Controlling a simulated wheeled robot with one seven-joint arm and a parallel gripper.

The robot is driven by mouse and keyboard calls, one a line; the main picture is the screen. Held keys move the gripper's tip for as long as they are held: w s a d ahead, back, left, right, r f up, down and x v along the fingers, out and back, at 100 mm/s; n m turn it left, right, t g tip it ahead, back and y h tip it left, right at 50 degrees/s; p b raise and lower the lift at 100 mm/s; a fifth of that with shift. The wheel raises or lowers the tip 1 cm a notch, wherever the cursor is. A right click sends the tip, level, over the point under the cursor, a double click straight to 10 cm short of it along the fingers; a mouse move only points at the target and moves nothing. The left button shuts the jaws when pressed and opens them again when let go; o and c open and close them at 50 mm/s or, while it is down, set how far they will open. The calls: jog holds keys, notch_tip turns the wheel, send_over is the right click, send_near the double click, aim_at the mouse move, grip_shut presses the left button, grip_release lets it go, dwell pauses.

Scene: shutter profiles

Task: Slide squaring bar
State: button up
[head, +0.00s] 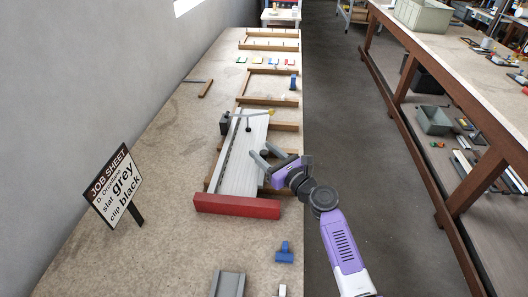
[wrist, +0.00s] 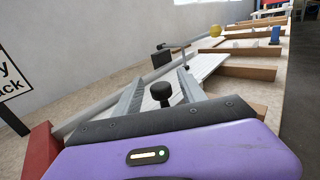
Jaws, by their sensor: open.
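A pale grey slatted panel (head: 240,160) lies on wooden rails on the bench. A red bar (head: 237,206) crosses its near end; its edge also shows in the wrist view (wrist: 40,150). I cannot tell for sure which part is the squaring bar. My gripper (head: 260,150) is open over the panel's right side. In the wrist view, a black knob (wrist: 161,92) stands between the two grey fingers, with gaps on both sides. A thin lever with a yellow ball (head: 271,111) and a dark block (head: 225,123) sit at the panel's far end.
A job sheet sign (head: 115,185) reading slat grey, clip black stands at left. A blue piece (head: 284,252) and a grey channel (head: 228,284) lie near the front. Wooden frames (head: 268,86) and small coloured pieces lie farther back. The bench's left side is mostly clear.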

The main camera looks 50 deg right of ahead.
jog(key=shift+w, duration=0.1)
grip_shut()
dwell(1.4)
